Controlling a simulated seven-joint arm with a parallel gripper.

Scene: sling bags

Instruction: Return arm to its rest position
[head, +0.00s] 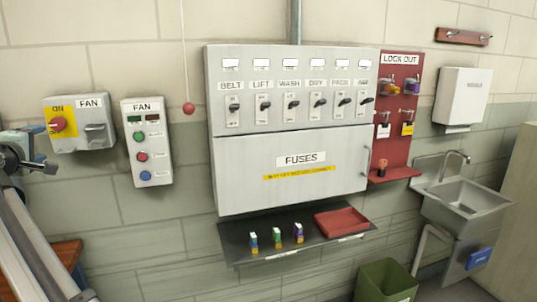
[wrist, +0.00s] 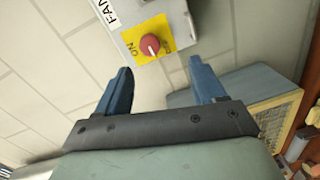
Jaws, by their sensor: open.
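My gripper (wrist: 161,78) shows in the wrist view with its two blue fingers wide apart and nothing between them. Beyond the fingertips is the grey fan switch box (wrist: 178,15) with a red rotary knob (wrist: 150,45) on a yellow plate. The knob appears apart from both fingers. In the head view the same box (head: 93,135) is on the wall at the left, with its red knob (head: 57,124) beside the word ON. I cannot clearly make out my gripper in the head view.
A fan button box (head: 147,165), a fuse cabinet (head: 290,160), a red lock-out board (head: 397,130) and a sink (head: 470,200) line the wall. A dark shelf (head: 240,245) juts out below the cabinet. A blue-grey box with yellow mesh (wrist: 275,125) is right of the fingers.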

